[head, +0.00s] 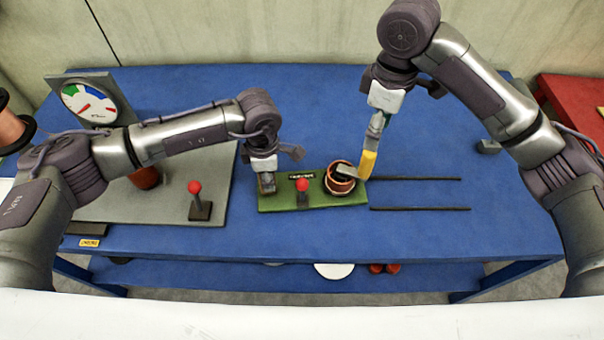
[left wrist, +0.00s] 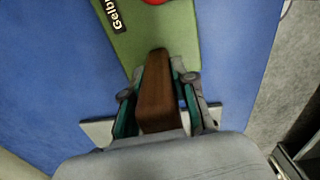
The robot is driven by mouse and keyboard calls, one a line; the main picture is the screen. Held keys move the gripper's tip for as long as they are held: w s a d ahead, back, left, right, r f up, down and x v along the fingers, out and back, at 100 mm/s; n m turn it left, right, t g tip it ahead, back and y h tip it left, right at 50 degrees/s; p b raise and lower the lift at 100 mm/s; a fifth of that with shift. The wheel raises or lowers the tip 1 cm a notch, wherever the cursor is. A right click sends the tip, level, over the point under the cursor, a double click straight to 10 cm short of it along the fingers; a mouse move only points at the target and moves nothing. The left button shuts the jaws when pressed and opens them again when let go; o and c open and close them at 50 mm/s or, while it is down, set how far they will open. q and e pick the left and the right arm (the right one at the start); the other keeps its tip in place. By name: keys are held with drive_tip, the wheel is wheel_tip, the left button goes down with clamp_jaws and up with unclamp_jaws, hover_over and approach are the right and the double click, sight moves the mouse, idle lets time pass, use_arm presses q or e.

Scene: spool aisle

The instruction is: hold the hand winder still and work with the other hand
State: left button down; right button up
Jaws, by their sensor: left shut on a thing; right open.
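The hand winder has a green base (head: 325,203) on the blue table, with a red knob (head: 302,185), a copper-coloured drum (head: 339,183) and a grey crank arm (head: 349,173). A yellow handle (head: 369,163) stands at the drum's right edge. My left gripper (head: 267,187) is shut on a brown block (left wrist: 156,92) at the left end of the green base; the left wrist view shows the block between both fingers. My right gripper (head: 378,135) is open, pointing down at the top of the yellow handle. Whether its fingers touch the handle is unclear.
A grey panel (head: 215,205) with a dial (head: 88,103) and a red-knobbed lever (head: 195,188) lies left of the winder. Two black rods (head: 415,179) lie to its right. The blue table (head: 470,230) is clear at the front right. A red surface (head: 580,105) is at far right.

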use_arm(q)
drive_tip(key=shift+d, duration=0.1)
drive_tip(key=c, duration=0.8)
unclamp_jaws()
drive_tip(key=shift+c, duration=0.2)
wheel_tip(320, 180, up, 12)
drive_tip(key=shift+r, duration=0.1)
